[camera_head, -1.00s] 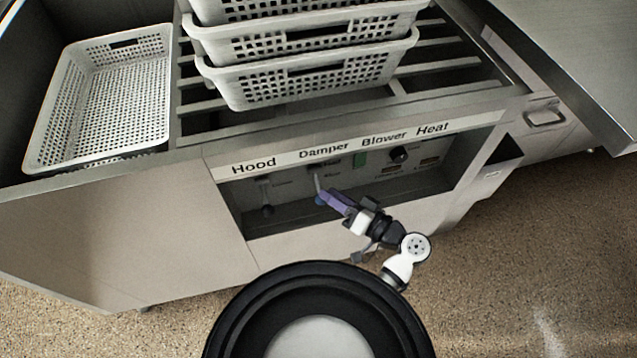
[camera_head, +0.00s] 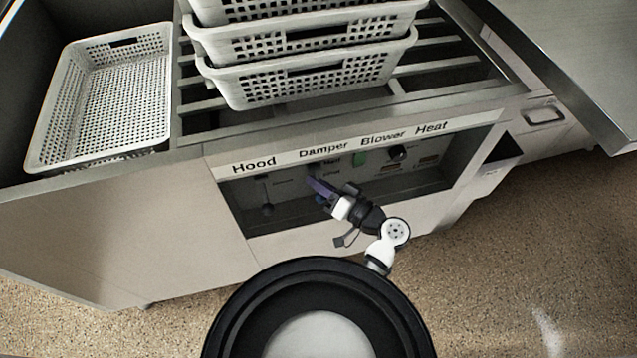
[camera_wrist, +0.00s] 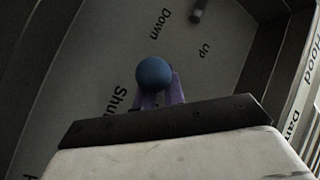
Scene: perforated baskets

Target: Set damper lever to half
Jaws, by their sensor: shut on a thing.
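The damper lever shows as a blue ball knob (camera_wrist: 154,74) in the wrist view, between the purple fingertips of my gripper (camera_wrist: 160,95). In the head view the knob (camera_head: 320,199) is a small blue spot partly hidden by my gripper (camera_head: 315,187), under the "Damper" label (camera_head: 323,148). My gripper is shut on the lever knob. The lever's shaft is mostly hidden. Part of a word starting "Shu" shows on the panel beside the knob in the wrist view.
The hood lever (camera_head: 267,209) hangs left of the damper in the same recess. A green switch (camera_head: 360,158) and a black knob (camera_head: 398,153) sit to the right. White perforated baskets (camera_head: 310,78) are stacked above; another basket (camera_head: 105,95) stands at the left.

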